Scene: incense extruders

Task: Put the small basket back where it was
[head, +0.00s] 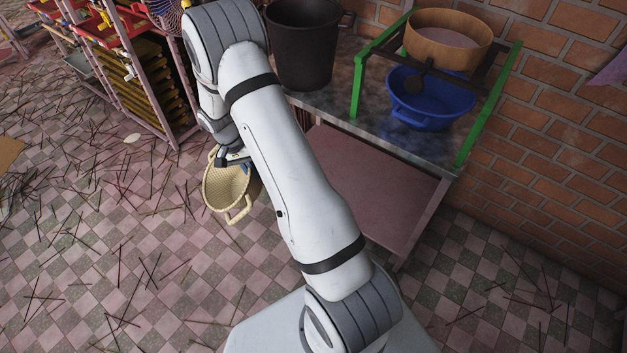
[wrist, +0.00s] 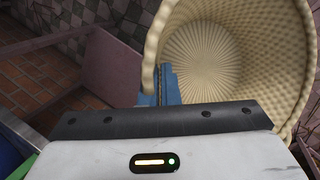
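The small basket (head: 221,190) is cream-coloured and woven, with a loop handle at its near side. In the head view it hangs tilted beside the table's left end, its mouth facing up and left; its height above the floor is hard to judge. My gripper (head: 246,168) is at the basket's right side, partly hidden by my arm. In the wrist view the blue fingers (wrist: 168,84) are close together on the wall of the basket (wrist: 215,62), whose inside is empty.
A table (head: 412,152) with a lower shelf holds a dark bucket (head: 304,48), a blue basin (head: 428,103), a green-railed frame (head: 362,68) and a wooden sieve (head: 447,27). A rack (head: 150,75) stands at upper left. Sticks litter the tiled floor (head: 110,225).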

